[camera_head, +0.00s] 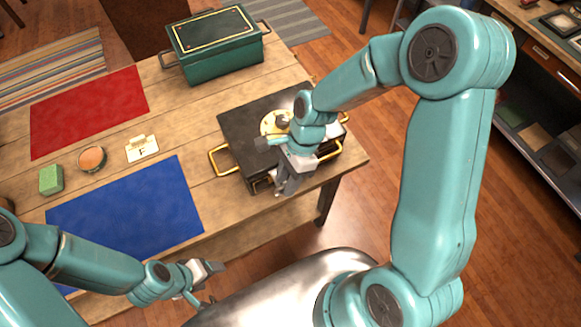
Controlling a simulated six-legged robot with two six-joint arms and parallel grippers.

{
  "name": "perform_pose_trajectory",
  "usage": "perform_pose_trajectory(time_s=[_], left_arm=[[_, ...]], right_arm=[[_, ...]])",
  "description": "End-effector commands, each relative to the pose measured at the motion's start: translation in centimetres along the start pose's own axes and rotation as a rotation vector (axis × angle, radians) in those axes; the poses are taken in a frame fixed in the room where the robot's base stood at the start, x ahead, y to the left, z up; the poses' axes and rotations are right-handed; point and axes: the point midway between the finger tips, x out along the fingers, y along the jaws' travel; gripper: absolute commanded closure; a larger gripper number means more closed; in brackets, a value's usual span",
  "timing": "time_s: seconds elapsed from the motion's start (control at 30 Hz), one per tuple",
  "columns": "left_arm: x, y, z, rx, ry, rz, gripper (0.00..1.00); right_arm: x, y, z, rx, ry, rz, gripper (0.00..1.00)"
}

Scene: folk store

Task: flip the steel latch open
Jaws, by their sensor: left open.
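A black case (243,122) with brass handles lies near the right front edge of the wooden table. My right gripper (283,188) points down at the case's front edge, and its arm covers part of the lid. The steel latch cannot be made out; the gripper hides that part of the front. Whether the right jaws are open or shut, or touch anything, cannot be told. My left gripper (203,287) is open and empty, in front of the table's near edge, well left of the case.
A green box (215,62) stands at the back of the table (185,135). A red mat (88,108), a blue mat (128,210), a green block (51,179), a round tin (91,159) and a card marked F (141,149) lie to the left. A round yellow piece (270,121) sits on the case.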

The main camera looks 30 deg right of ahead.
Motion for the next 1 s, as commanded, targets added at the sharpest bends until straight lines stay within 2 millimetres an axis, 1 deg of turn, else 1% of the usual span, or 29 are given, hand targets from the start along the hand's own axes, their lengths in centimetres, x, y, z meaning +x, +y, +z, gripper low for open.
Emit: perform_pose_trajectory(time_s=[0.07, 0.17, 0.4, 0.5, 0.6, 0.7, 0.8, 1.0], left_arm=[[0.1, -0.1, 0.0, 0.0, 0.0, 0.0, 0.33], [0.4, -0.1, 0.0, 0.0, 0.0, 0.0, 0.33], [1.0, -0.4, 0.0, 0.0, 0.0, 0.0, 0.33], [1.2, -0.4, 0.0, 0.0, 0.0, 0.0, 0.33], [1.3, -0.5, 0.0, 0.0, 0.0, 0.0, 0.33], [1.4, -0.5, 0.0, 0.0, 0.0, 0.0, 0.33], [1.4, -0.5, 0.0, 0.0, 0.0, 0.0, 0.33], [1.4, -0.5, 0.0, 0.0, 0.0, 0.0, 0.33]], right_arm=[[-0.8, -0.1, 0.0, -0.001, 0.0, -0.005, 0.64], [-2.7, -0.1, 0.0, -0.001, 0.0, -0.008, 0.64], [-9.2, -0.1, 0.0, -0.001, 0.001, -0.01, 0.64], [-11.6, 0.0, 0.0, 0.0, 0.001, -0.009, 0.64], [-13.6, 0.1, 0.0, 0.0, 0.001, -0.006, 0.64], [-15.0, 0.1, 0.0, 0.0, 0.001, -0.004, 0.64], [-15.8, 0.1, 0.0, 0.0, 0.001, -0.001, 0.64], [-16.1, 0.1, 0.0, 0.0, 0.0, -0.001, 0.64]])
